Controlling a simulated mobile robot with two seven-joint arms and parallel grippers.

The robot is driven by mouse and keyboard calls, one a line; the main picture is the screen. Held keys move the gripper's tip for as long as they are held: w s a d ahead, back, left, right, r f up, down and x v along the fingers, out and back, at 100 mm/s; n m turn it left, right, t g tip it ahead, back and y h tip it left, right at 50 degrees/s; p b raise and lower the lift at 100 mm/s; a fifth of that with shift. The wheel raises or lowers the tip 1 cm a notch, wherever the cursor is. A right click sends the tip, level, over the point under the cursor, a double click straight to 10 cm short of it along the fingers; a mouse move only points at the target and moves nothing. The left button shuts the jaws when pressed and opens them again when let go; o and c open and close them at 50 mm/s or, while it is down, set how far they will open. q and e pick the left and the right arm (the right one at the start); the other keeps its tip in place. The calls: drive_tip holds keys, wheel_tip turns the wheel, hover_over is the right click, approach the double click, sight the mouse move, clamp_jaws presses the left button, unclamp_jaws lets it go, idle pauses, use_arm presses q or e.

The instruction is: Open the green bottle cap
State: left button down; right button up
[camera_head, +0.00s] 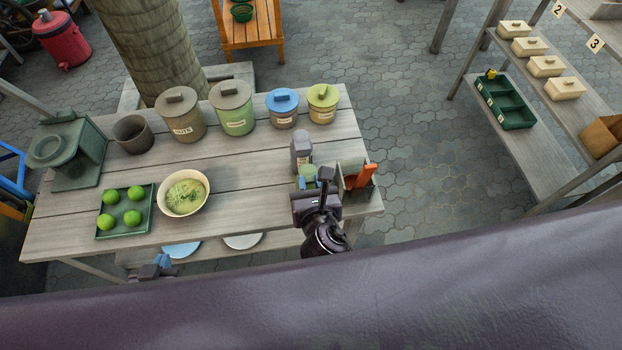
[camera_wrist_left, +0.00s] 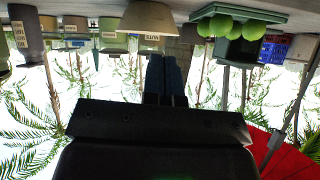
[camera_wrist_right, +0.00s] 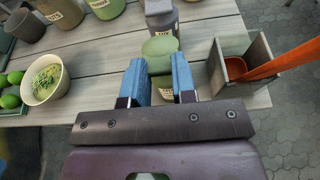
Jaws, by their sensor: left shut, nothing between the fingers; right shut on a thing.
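A green bottle (camera_head: 307,171) stands near the right end of the wooden table, in front of a dark grey bottle (camera_head: 301,150). In the right wrist view the green bottle (camera_wrist_right: 160,66) stands upright, with its rounded green top (camera_wrist_right: 160,46) and a label lower down. My right gripper (camera_head: 313,182) is shut on the green bottle, one blue finger on each side; the exact contact is partly hidden. My left gripper (camera_head: 162,262) is shut and empty, low at the table's front edge. In the left wrist view its fingers (camera_wrist_left: 165,75) are together, with the picture upside down.
An open box (camera_head: 352,175) with an orange-handled tool (camera_head: 368,176) stands right of the bottle. A bowl (camera_head: 185,192) and a green tray (camera_head: 125,232) of limes lie left. Several lidded jars line the back. The table between bowl and bottle is clear.

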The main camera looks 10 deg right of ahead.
sight(309, 176)
drive_tip(key=shift+w+r+g+p, duration=0.35)
drive_tip(key=shift+r+g, duration=0.25)
drive_tip(key=shift+g, duration=0.2)
drive_tip(key=w+r+g, duration=0.1)
drive_tip(key=g, duration=0.1)
drive_tip(key=w+r+g, duration=0.1)
drive_tip(key=g, duration=0.1)
drive_tip(key=w+g, duration=0.1)
drive_tip(key=g, duration=0.1)
drive_tip(key=w+r+g, duration=0.1)
drive_tip(key=shift+g, duration=0.4)
drive_tip(key=w+g, duration=0.1)
drive_tip(key=g, duration=0.2)
drive_tip(key=w+g, duration=0.1)
drive_tip(key=shift+w+d+r+g, duration=0.1)
drive_tip(key=shift+w+r+g, duration=0.1)
drive_tip(key=shift+w+g, duration=0.1)
use_arm(q)
drive_tip(key=shift+s, duration=0.5)
use_arm(e)
drive_tip(key=shift+w+f+g, duration=0.25)
drive_tip(key=shift+w+g, duration=0.3)
drive_tip(key=shift+g, duration=0.5)
drive_tip(key=shift+w+f+g, duration=0.2)
drive_tip(key=shift+w+g, duration=0.3)
drive_tip(key=shift+g, duration=0.55)
